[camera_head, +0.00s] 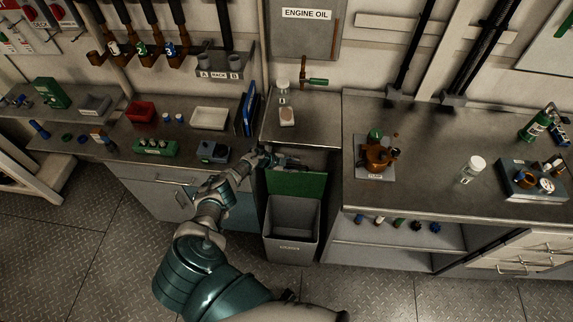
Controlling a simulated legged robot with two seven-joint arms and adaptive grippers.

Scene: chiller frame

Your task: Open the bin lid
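The grey bin (291,246) stands on the floor in the gap below the short middle counter. Its green lid (297,185) is tilted up at the back of the bin, and the bin's inside shows. My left arm reaches in from the bottom left. My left gripper (291,161) is just above the lid's upper edge, under the counter's front edge. It is too small to tell whether its fingers are open or shut, or whether they touch the lid. My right gripper is not in view.
The left counter (116,141) carries a red tray (140,111), a white tray (209,118) and blue binders (246,110). The right counter (436,130) holds a brown valve fitting (377,157) and a jar (473,169). The floor in front of the bin is clear on the right.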

